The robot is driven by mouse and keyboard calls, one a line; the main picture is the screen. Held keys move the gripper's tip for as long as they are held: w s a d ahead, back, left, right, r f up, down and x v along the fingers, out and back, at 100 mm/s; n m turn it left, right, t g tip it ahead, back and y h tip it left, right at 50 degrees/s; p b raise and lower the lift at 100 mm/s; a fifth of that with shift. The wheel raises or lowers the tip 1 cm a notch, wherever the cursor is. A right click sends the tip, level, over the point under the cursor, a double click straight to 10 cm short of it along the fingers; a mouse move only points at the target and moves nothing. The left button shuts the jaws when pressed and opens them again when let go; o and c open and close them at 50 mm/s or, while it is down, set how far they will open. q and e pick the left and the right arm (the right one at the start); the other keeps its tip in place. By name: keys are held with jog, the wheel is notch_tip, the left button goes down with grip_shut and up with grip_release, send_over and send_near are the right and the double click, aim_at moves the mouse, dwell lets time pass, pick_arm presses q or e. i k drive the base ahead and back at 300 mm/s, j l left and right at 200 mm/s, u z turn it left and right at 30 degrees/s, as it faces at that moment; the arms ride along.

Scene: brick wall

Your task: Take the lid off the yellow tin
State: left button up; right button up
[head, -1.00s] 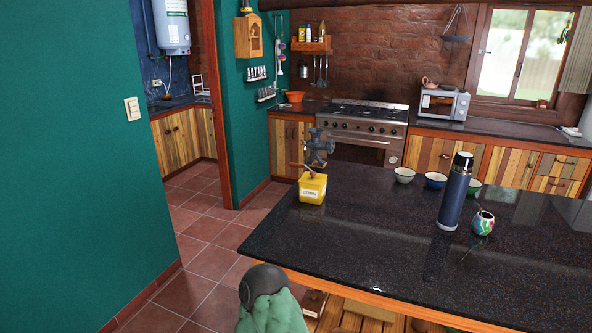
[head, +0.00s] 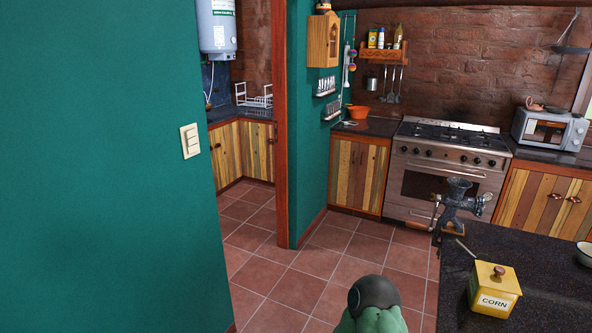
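The yellow tin (head: 492,303) labelled CORN stands upright on the dark stone countertop (head: 556,270), near its left end, at the lower right of the head view. Its lid (head: 510,283) is on top and has a round brown knob (head: 499,271). Neither of my grippers is in view, and nothing is touching the tin.
A metal grinder (head: 459,207) stands at the counter's far left corner. A thin handle (head: 465,247) shows beside the tin. A white bowl (head: 585,254) is at the right edge. A dark rounded thing with green below (head: 375,293) is at the bottom. Tiled floor (head: 300,292) is open left of the counter.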

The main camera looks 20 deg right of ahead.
aim_at(494, 276)
jog(key=i+l+z, duration=0.2)
jog(key=i+z, duration=0.15)
jog(key=i, duration=0.4)
jog(key=i+z, duration=0.3)
jog(key=i, duration=0.4)
jog(key=i+j+z, duration=0.1)
jog(key=i+z, duration=0.25)
jog(key=i, duration=0.4)
jog(key=i+z, duration=0.1)
jog(key=z, duration=0.85)
jog(key=i+j+z, duration=0.15)
jog(key=z, duration=0.3)
jog(key=j+z, duration=0.1)
jog(key=z, duration=0.35)
